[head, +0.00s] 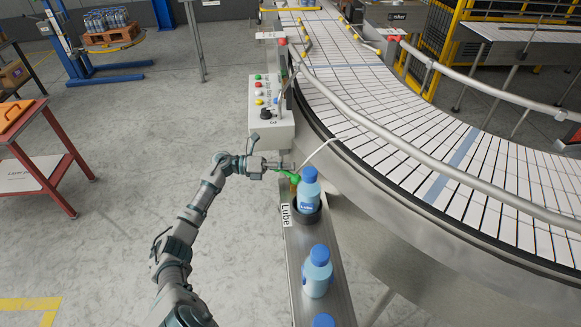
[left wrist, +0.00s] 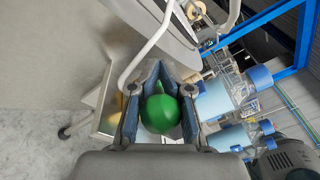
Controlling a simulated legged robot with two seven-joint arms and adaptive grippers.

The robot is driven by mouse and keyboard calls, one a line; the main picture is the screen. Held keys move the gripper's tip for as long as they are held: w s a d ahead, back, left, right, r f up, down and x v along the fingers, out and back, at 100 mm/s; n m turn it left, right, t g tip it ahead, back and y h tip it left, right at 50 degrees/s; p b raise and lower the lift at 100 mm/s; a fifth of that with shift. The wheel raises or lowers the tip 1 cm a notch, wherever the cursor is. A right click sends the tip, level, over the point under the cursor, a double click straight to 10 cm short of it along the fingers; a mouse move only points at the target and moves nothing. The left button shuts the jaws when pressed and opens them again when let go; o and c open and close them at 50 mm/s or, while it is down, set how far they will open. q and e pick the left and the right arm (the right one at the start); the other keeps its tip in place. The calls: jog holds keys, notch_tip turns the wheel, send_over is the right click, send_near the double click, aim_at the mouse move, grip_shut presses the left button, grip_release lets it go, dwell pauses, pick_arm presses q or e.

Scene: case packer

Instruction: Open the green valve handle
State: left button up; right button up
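The green valve handle (head: 288,176) is beside the narrow bottle lane, just left of the nearest upright blue bottle. In the left wrist view its round green knob (left wrist: 160,113) lies between the two finger pads. My left gripper (head: 284,166) reaches in from the left at the handle. In the left wrist view the fingers (left wrist: 159,100) stand on both sides of the knob with little or no gap. I cannot tell if they press on it. The handle's mount is mostly hidden. My right gripper is not in view.
Blue bottles (head: 317,272) stand along the narrow lane marked "Lube" (head: 286,216). A control box (head: 269,112) with coloured buttons is just beyond the gripper. A bent pale rod (head: 322,150) rises close by. The curved conveyor (head: 420,140) fills the right.

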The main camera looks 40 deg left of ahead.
pick_arm(q)
jog(key=o, duration=0.4)
jog(key=shift+a+f, duration=0.2)
jog(key=shift+f, duration=0.1)
jog(key=shift+o, duration=0.2)
jog(key=shift+a, duration=0.25)
jog(key=shift+r, duration=0.1)
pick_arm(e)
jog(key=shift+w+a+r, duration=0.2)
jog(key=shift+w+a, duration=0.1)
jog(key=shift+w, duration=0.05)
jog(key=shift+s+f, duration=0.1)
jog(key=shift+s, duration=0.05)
pick_arm(q)
jog(key=shift+v, duration=0.8)
jog(key=s+d+b+v, duration=0.1)
jog(key=s+b+v, duration=0.1)
jog(key=v, duration=1.6)
jog(key=shift+b, duration=0.65)
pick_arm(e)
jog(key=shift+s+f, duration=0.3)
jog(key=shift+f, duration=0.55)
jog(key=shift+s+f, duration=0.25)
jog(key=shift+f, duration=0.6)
pick_arm(q)
jog(key=shift+s+d+r, duration=0.1)
